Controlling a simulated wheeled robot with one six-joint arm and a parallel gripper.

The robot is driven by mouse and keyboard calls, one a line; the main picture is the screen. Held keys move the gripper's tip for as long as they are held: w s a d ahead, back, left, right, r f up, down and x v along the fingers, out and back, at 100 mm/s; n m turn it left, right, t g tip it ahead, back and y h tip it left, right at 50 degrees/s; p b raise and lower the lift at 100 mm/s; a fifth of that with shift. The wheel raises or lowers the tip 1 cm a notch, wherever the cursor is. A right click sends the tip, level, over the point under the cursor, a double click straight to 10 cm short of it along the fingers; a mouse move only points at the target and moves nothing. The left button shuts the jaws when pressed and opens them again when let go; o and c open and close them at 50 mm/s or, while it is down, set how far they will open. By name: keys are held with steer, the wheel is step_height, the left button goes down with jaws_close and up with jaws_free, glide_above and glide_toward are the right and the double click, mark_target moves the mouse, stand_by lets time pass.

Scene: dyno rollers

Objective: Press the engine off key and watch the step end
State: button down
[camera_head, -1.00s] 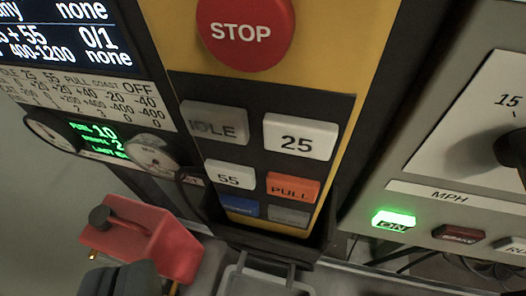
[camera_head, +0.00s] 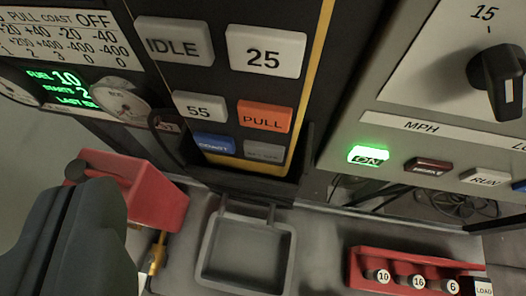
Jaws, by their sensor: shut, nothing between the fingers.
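The key panel (camera_head: 180,105) shows in the upper middle with several keys: a white IDLE key (camera_head: 174,42), a white 25 key (camera_head: 264,50), a white 55 key (camera_head: 200,106), an orange PULL key (camera_head: 264,117), a blue key (camera_head: 214,143) and a grey key (camera_head: 264,152) at the lower right. The grey key's label is too small and dim to read surely, so I cannot confirm it as the engine off key. My gripper (camera_head: 98,195) is dark grey, shut and empty at the lower left. It is apart from the keys in the picture and covers part of a red box.
The red box (camera_head: 150,195) with a black knob stands left of the panel. An empty grey tray (camera_head: 205,255) lies below the keys. A red holder (camera_head: 355,270) with numbered pieces sits lower right. A console with a lit green ON key (camera_head: 368,155) stands at the right.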

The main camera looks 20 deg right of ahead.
mark_target(264, 152)
steer(key=shift+f, duration=0.1)
steer(key=s+d+f, duration=0.1)
steer(key=f, duration=0.4)
steer(key=s+d+f, duration=0.1)
steer(key=d+f, duration=0.1)
steer(key=f, duration=0.3)
steer(key=shift+s+d, duration=0.25)
steer(key=shift+s, duration=0.05)
steer(key=shift+f, duration=0.1)
steer(key=shift+w+d, duration=0.55)
steer(key=shift+w, duration=0.25)
steer(key=shift+w+d, duration=0.6)
steer(key=shift+w, duration=0.2)
steer(key=shift+w+d, duration=0.55)
steer(key=shift+w, duration=0.25)
steer(key=shift+w+d, duration=0.15)
steer(key=shift+w, duration=0.05)
steer(key=shift+s+a, duration=0.4)
steer(key=shift+s, duration=0.15)
